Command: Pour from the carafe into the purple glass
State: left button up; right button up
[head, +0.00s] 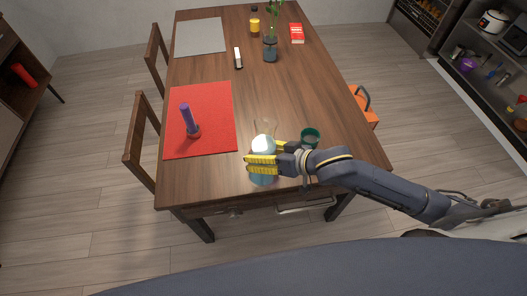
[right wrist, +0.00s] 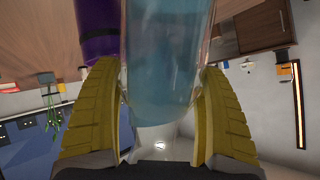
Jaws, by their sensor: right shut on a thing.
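The clear carafe (head: 264,146), with pale blue liquid, is between the yellow fingers of my right gripper (head: 262,161) near the table's front edge. In the right wrist view the carafe (right wrist: 168,60) fills the middle, and my right gripper (right wrist: 165,105) is shut on it from both sides. A purple surface (right wrist: 97,28), probably that glass, shows beside the carafe in the right wrist view. My left gripper is out of view.
The red mat (head: 220,105) lies at the left of the wooden table (head: 285,95). A plant vase (head: 270,48), yellow container (head: 255,25), red box (head: 297,33) and grey mat (head: 200,37) are farther back.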

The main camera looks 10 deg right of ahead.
jog(key=shift+s+a+f, duration=0.1)
jog(key=shift+s+f, duration=0.05)
jog(key=shift+f, duration=0.6)
jog(key=shift+f, duration=0.1)
jog(key=shift+s+g, duration=0.15)
jog(key=shift+g, duration=0.15)
jog(key=shift+s+a+m, duration=0.1)
jog(key=shift+s+m, duration=0.1)
jog(key=shift+m, duration=0.2)
jog(key=shift+s+a+g, duration=0.1)
jog(key=shift+s+g, duration=0.05)
jog(key=shift+g, duration=0.15)
dwell(0.3)
jog(key=shift+s, duration=0.15)
jog(key=shift+a+m+g, duration=0.1)
jog(key=shift+m+g, duration=0.2)
jog(key=shift+s+f+y, duration=0.1)
jog(key=shift+s+y, duration=0.15)
jog(key=shift+y, duration=0.05)
dwell(0.5)
